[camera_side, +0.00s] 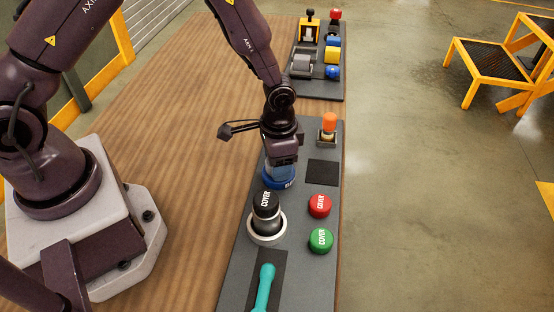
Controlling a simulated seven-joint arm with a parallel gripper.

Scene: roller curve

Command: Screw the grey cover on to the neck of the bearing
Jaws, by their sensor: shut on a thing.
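A dark grey to black cover (266,200) with white COVER lettering sits on top of the dark bearing (269,224), which stands in a white ring-shaped base. Its threads and the neck are hidden, so I cannot tell how tightly it is seated. My gripper (281,166) is just behind the cover, pointing down and apart from it. It is at a blue round thing (279,182) with white lettering and appears shut on it. The fingertips are mostly hidden. I cannot tell whether the blue thing touches the board.
A red cover (320,205) and a green cover (321,240) lie to the right on the grey board (237,292). A teal-handled tool (264,288) lies in front. An orange-topped part (329,124) stands behind a bare dark pad (322,172). Another loaded board (322,85) is farther back.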

